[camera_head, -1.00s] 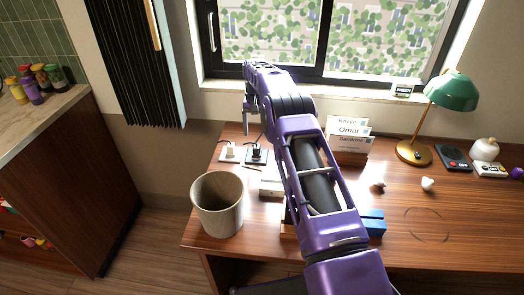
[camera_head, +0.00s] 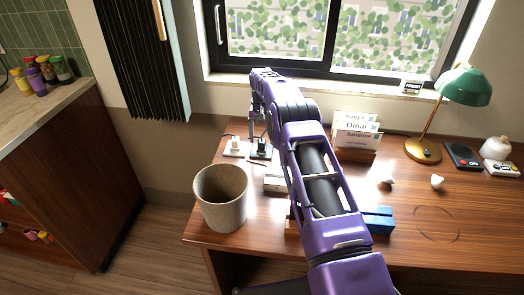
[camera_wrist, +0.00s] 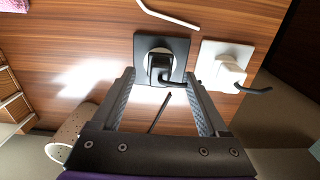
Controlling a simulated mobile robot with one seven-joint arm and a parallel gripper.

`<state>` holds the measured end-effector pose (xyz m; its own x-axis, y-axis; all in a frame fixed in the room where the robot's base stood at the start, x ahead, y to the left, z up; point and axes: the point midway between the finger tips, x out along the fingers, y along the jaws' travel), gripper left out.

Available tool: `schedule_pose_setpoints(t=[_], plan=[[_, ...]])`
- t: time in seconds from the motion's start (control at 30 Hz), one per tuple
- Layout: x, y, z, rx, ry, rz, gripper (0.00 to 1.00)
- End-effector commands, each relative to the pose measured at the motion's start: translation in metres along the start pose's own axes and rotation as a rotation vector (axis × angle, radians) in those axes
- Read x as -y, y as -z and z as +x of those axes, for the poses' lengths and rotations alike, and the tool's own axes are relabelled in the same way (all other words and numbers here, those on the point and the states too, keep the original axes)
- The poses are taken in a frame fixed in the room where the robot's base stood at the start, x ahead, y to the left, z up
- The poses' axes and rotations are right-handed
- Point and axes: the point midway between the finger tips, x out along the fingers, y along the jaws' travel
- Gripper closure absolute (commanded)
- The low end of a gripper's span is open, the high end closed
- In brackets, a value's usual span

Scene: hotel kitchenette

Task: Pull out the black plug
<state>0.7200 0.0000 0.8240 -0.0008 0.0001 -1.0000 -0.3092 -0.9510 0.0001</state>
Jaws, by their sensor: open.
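The black plug (camera_wrist: 157,67) sits in a square black socket plate (camera_wrist: 179,48) on the desk, with its black cord curving off to the side. In the head view the black plug (camera_head: 261,144) is near the desk's far left edge. My gripper (camera_wrist: 159,76) is open, with one finger on each side of the black plug in the wrist view. The fingers look apart from the plug; their exact height above it is hard to tell. In the head view my gripper (camera_head: 252,134) points down beside the plug, partly hidden by my arm.
A white plug (camera_wrist: 230,72) in a white socket plate (camera_wrist: 212,50) sits close beside the black one. A beige bin (camera_head: 221,198) stands at the desk's left front. A card holder (camera_head: 357,153) and green lamp (camera_head: 463,87) stand to the right.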

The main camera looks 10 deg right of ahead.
Motion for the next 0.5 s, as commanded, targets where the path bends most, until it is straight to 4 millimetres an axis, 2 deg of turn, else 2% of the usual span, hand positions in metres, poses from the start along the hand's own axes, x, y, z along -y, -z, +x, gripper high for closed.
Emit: schedule_pose_setpoints(t=[0.03,0.2,0.5], plan=[[0.0,0.0,0.013,0.0,0.0,0.0,0.22],[0.0,0.0,0.029,-0.001,0.0,0.0,0.22],[0.0,0.0,0.031,-0.001,0.0,0.0,0.22]])
